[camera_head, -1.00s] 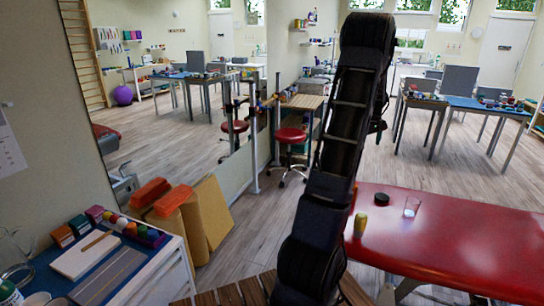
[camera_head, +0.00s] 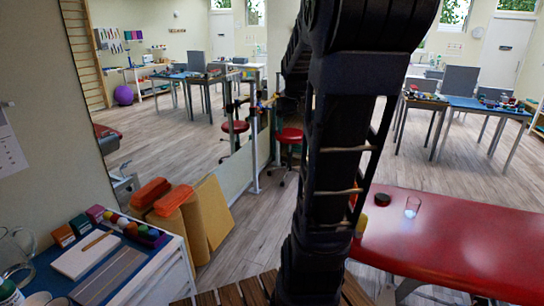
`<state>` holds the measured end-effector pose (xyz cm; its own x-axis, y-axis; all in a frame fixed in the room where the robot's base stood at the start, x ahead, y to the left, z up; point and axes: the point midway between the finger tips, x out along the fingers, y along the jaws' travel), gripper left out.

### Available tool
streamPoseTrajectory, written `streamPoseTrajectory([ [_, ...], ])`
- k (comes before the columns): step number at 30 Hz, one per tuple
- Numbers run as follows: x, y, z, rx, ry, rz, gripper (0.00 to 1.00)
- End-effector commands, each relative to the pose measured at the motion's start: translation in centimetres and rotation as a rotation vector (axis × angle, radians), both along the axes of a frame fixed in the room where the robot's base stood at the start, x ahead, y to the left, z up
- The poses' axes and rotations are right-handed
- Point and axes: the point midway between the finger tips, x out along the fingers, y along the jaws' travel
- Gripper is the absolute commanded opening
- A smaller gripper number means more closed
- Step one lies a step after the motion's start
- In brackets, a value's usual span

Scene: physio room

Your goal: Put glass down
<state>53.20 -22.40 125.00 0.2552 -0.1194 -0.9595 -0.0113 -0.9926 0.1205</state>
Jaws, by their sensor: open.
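A clear drinking glass (camera_head: 412,207) stands upright on the red padded table (camera_head: 450,235) at the right, close to its far edge. Nothing touches it. My dark arm rises through the middle of the view and bends at the top edge. My gripper does not show in this view. My arm covers the left end of the red table and part of a yellow can (camera_head: 361,225) there.
A small dark round object (camera_head: 383,199) lies left of the glass. A side table (camera_head: 130,285) at lower left holds a jug (camera_head: 15,250), boxes and a board. Tan and orange blocks (camera_head: 172,202) stand beside it. Much of the red top is bare.

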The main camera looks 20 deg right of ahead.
Motion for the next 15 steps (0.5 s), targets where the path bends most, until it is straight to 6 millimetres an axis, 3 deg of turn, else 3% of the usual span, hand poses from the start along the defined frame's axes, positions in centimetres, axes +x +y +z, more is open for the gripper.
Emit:
streamPoseTrajectory([
  [1, -1.2, 1.9, 0.3, 0.003, -0.016, 0.008, 0.82],
  [6, -5.1, 6.7, 0.2, 0.028, -0.058, 0.013, 0.82],
  [15, -12.2, 12.7, -1.4, 0.086, -0.119, 0.021, 0.82],
])
